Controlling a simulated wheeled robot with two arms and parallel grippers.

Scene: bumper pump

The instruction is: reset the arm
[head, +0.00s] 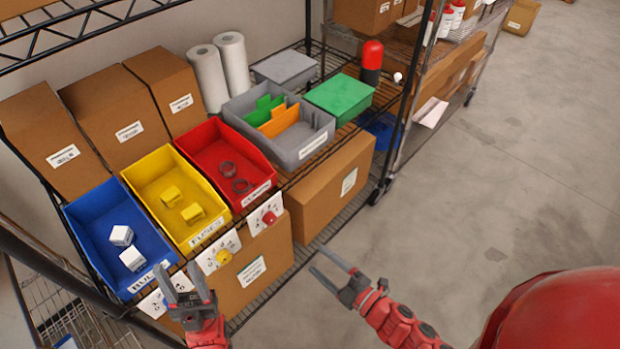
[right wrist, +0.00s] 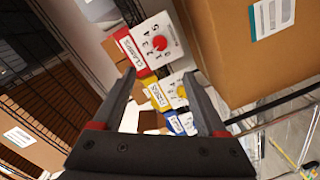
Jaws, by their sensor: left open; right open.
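My left gripper (head: 186,287) is open and empty, low in front of the blue bin (head: 84,219) and its card. My right gripper (head: 334,269) is open and empty, over the floor in front of the large cardboard box on the lower shelf. In the right wrist view the right gripper (right wrist: 155,95) has its fingers spread. Between and beyond them show a card with a red knob (right wrist: 158,42), a card with a yellow knob (right wrist: 181,91) and the bin labels. Nothing is between the fingertips that I can see as held.
A wire shelf holds the blue bin with white blocks, a yellow bin (head: 151,165) with yellow parts, a red bin (head: 204,137) with dark rings, and a grey divided bin (head: 312,138). Cardboard boxes (head: 333,188) stand below and behind. The floor (head: 500,180) at right is clear.

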